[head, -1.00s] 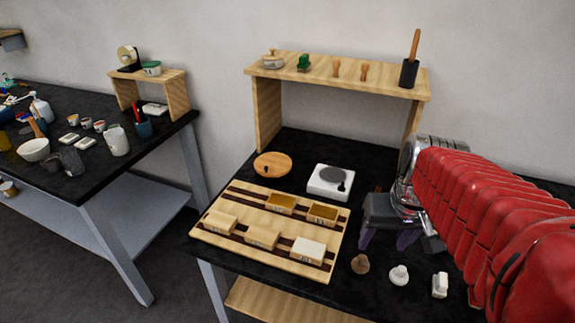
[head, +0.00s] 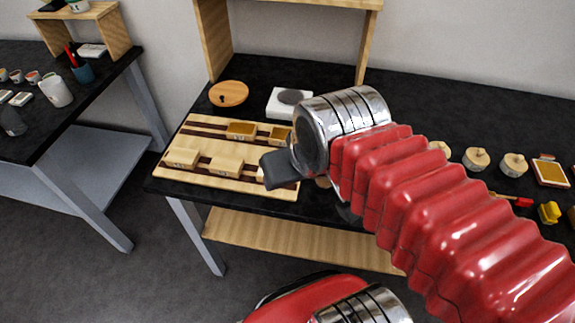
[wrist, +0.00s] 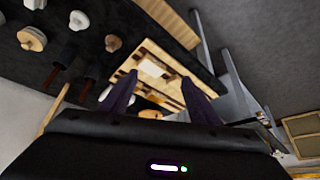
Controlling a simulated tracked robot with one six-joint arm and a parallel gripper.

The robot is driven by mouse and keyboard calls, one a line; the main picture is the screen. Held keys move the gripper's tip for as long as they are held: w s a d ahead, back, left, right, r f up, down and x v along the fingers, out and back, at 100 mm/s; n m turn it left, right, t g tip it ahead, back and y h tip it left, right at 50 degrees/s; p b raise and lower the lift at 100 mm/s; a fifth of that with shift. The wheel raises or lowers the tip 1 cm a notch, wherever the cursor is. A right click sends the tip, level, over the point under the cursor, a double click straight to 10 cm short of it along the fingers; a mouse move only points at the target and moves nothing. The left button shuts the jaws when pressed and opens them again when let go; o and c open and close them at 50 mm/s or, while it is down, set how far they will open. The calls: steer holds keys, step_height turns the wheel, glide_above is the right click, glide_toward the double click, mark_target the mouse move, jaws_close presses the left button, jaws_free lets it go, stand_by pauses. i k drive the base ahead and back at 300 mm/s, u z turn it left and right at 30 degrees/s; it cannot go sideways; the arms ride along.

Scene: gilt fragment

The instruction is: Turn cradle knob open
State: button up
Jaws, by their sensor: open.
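My gripper (wrist: 160,88) is open in the wrist view, its two dark purple fingers apart with nothing between them. In the head view its dark end (head: 280,169) is over the right front part of the wooden tray, mostly hidden by my silver wrist. No cradle knob can be made out for certain. In the wrist view, dark posts with brownish parts (wrist: 67,55) stand left of the fingers; I cannot tell whether they belong to the cradle. A white unit with a grey disc (head: 284,103) stands behind the tray in the head view, partly hidden by my wrist.
The slatted wooden tray (head: 190,176) holds several small boxes. A round wooden lid (head: 229,93) lies behind it. Wooden knobs (head: 476,158) and small parts stand on the right. A shelf (head: 212,35) rises at the back. Bare black tabletop (head: 430,95) lies at back right.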

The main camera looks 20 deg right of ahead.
mark_target(520, 204)
steer(key=z, duration=2.5)
